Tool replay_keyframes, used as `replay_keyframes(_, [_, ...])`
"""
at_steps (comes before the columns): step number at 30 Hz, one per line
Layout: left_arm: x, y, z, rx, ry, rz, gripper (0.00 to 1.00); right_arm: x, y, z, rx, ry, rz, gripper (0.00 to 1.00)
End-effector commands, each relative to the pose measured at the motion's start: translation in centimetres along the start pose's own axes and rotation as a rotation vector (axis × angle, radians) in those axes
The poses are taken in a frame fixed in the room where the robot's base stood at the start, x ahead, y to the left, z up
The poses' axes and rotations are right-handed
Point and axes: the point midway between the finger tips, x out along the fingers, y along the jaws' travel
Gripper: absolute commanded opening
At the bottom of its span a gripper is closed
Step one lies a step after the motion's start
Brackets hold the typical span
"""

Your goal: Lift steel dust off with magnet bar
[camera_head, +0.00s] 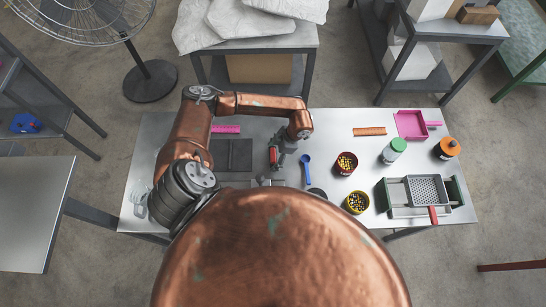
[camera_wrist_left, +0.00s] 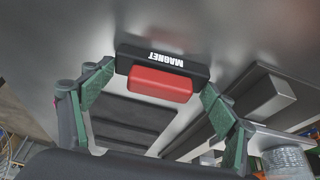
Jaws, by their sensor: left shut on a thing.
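The magnet bar is a black block marked MAGNET with a red grip (camera_wrist_left: 160,84). In the left wrist view it lies between the green fingers of my left gripper (camera_wrist_left: 160,100), which is shut on it. In the head view my left gripper (camera_head: 280,147) is over the middle of the steel table, and the red of the magnet bar (camera_head: 273,156) shows at its left side. A dark flat panelled piece (camera_head: 232,154) lies to its left and also shows below the magnet in the left wrist view (camera_wrist_left: 125,120). I cannot make out steel dust. My right gripper is not in view.
On the steel table (camera_head: 330,125), a blue spoon (camera_head: 306,168), bowls of small pieces (camera_head: 346,163), a green-capped jar (camera_head: 393,150), an orange-topped jar (camera_head: 446,148), a pink dustpan (camera_head: 411,124) and a grater-like tray (camera_head: 426,190) stand to the right. My copper body hides the near edge.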

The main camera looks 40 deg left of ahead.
Motion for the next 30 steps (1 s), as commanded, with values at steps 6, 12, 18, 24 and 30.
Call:
replay_keyframes(6, [0.0, 0.0, 0.0, -0.001, -0.001, 0.0, 0.51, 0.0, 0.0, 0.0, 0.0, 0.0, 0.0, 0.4])
replay_keyframes(12, [-0.1, 0.0, 0.0, -0.001, -0.001, 0.001, 0.46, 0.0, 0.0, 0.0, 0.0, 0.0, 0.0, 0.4])
replay_keyframes(18, [-0.4, 0.1, -0.1, -0.001, -0.001, 0.001, 0.46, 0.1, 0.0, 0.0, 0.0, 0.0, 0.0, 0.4])
replay_keyframes(24, [-2.4, 0.2, -0.9, -0.001, -0.003, 0.003, 0.46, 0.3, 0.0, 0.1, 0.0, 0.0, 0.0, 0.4])
replay_keyframes(30, [-6.6, -2.6, -1.0, 0.006, -0.006, 0.004, 0.46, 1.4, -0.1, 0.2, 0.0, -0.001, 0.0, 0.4])
